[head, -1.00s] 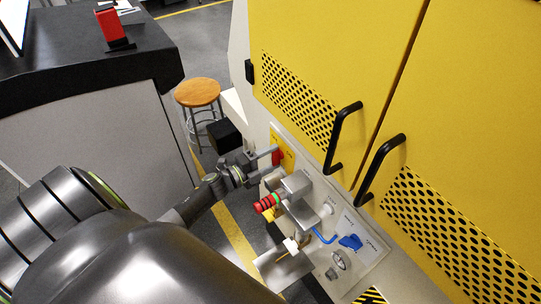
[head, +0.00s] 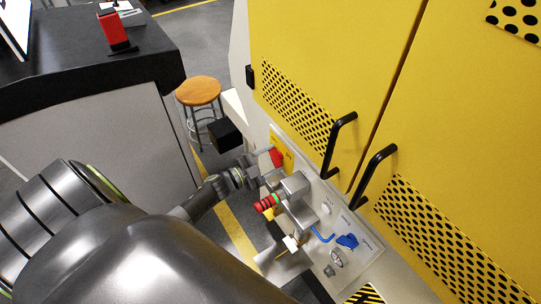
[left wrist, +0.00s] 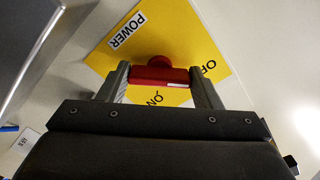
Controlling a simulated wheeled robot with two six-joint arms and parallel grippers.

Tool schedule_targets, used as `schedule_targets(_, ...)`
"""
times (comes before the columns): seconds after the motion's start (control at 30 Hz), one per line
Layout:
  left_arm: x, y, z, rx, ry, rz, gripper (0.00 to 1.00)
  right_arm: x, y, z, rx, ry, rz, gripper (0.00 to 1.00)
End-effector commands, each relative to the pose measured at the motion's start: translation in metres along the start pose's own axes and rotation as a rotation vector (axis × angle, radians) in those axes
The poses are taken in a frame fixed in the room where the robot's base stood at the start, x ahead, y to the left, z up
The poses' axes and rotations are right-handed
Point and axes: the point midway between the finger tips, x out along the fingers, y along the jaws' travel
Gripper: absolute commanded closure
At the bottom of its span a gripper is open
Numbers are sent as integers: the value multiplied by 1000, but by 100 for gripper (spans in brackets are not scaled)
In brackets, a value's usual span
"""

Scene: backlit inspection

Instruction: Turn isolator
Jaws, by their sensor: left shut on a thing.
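The isolator is a red handle (head: 277,158) on a yellow plate on the grey panel beside the cabinet. My left gripper (head: 268,163) reaches it from the left and is shut on it. In the left wrist view, the red handle (left wrist: 160,76) lies level between the two grey fingers, one at each end. Its round red hub shows just above. The yellow plate (left wrist: 110,65) reads POWER at upper left, OFF at right and ON below the handle. Which mark the handle points to is not clear. My right gripper is not in view.
Black door handles (head: 338,145) stick out from the yellow cabinet above. A stool (head: 199,91) stands behind.

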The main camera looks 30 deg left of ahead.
Motion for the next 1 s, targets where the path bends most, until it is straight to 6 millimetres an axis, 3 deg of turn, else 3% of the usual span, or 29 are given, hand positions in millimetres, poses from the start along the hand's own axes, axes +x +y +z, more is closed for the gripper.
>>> schedule_targets(0.47,-1,1,1,-15,-3,1,65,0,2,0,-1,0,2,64)
schedule_targets(0.5,-1,1,1,-14,-3,1,37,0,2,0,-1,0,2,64)
schedule_targets(0.63,-1,1,1,-13,-2,1,20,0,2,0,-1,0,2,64)
schedule_targets(1.0,0,0,0,-11,-1,0,20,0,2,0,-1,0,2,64)
